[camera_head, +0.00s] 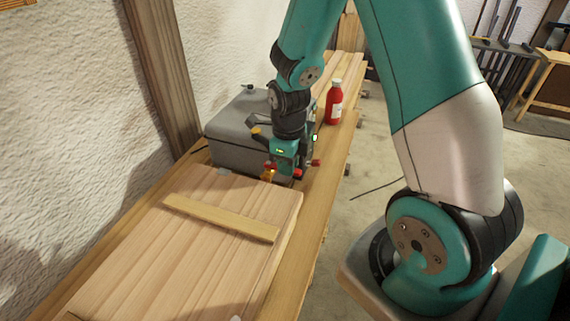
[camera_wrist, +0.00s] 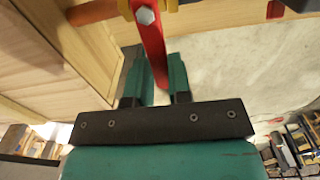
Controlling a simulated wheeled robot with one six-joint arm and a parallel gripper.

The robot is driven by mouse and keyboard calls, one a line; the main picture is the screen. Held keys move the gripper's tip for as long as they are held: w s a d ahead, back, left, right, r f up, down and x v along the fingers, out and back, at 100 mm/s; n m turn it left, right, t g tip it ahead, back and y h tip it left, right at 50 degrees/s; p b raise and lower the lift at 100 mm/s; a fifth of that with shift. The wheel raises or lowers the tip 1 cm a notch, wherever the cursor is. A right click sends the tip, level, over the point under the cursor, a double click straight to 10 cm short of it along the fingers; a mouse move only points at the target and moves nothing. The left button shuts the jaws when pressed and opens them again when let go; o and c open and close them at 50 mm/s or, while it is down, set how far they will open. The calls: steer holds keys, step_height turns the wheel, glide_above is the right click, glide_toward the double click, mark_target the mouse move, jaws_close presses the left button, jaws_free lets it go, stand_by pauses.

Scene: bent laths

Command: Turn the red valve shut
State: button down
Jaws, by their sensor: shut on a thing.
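The red valve lever (camera_wrist: 152,40) shows in the wrist view, held by a silver hex bolt to a brass-coloured body (camera_wrist: 125,8) with a copper-coloured pipe (camera_wrist: 92,12) to its left. The lever's free end lies between the two teal fingers of my gripper (camera_wrist: 160,82), which is shut on it. In the head view my gripper (camera_head: 281,172) points down at the front of a grey box (camera_head: 225,152) on the bench. Small red and brass parts show around it there, but my gripper hides much of the valve.
A wide wooden panel (camera_head: 150,260) with a narrow lath (camera_head: 220,218) across it lies on the bench in front of the box. A red bottle (camera_head: 334,105) stands behind and to the right. A plaster wall (camera_head: 70,90) borders the left side. Open floor lies right of the bench.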

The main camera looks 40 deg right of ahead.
steer(key=c, duration=1)
jaws_free()
steer(key=shift+c, duration=0.2)
step_height(320, 180, up, 17)
steer(key=b, duration=0.1)
steer(key=shift+r, duration=0.2)
